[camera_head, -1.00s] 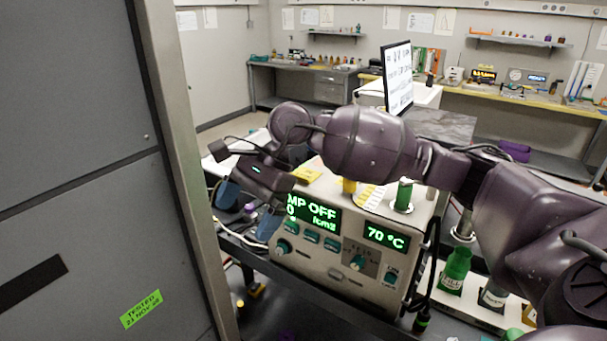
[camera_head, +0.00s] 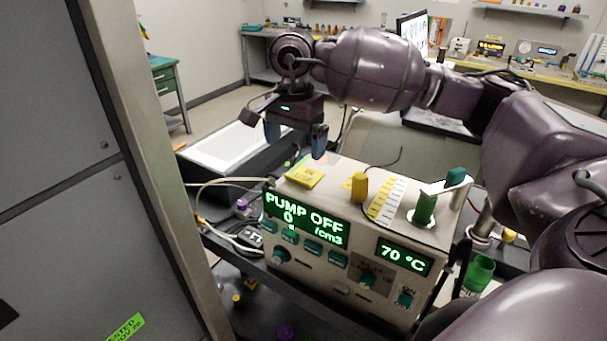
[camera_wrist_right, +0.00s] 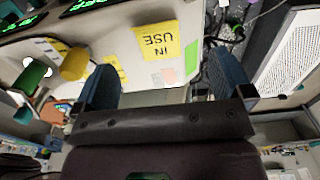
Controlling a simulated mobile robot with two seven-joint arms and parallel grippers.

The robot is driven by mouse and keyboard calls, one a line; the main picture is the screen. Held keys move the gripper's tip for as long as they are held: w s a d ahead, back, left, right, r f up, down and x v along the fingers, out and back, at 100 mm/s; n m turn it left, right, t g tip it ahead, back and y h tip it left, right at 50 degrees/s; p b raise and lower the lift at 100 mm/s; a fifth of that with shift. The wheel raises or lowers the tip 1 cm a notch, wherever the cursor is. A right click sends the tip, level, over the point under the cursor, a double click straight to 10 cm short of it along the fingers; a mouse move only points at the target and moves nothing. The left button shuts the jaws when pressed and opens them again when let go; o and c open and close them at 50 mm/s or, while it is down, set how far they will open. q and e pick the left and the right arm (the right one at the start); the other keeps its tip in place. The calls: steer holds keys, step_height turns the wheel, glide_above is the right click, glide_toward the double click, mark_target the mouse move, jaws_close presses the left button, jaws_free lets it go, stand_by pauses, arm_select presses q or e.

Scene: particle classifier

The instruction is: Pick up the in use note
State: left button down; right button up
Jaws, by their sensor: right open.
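The in use note (camera_head: 305,176) is a yellow square lying on the top of the beige particle classifier (camera_head: 345,262), near its left end. In the right wrist view the note (camera_wrist_right: 157,41) shows the words "IN USE" upside down, ahead of the fingers. My right gripper (camera_head: 296,146) is open and empty, pointing down above and just behind the note in the head view. Its two blue fingers are spread apart in the right wrist view (camera_wrist_right: 165,78), with nothing between them. My left gripper is not in view.
A yellow knob (camera_head: 359,187) and a green valve (camera_head: 425,208) stand up from the classifier's top. Cables hang at its left side. A dark box with a white panel (camera_head: 232,146) is behind it. A grey cabinet (camera_head: 60,150) fills the left.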

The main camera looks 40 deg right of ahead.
mark_target(298, 182)
step_height(298, 182, down, 2)
steer(key=shift+f, duration=0.5)
steer(key=f, duration=0.1)
steer(key=f+p, duration=0.1)
steer(key=f, duration=0.2)
steer(key=shift+s+d+p, duration=0.1)
steer(key=shift+s+p, duration=0.2)
steer(key=shift+s, duration=0.05)
steer(key=shift+f, duration=0.45)
steer(key=shift+c, duration=0.8)
steer(key=c, duration=0.8)
steer(key=shift+c, duration=0.2)
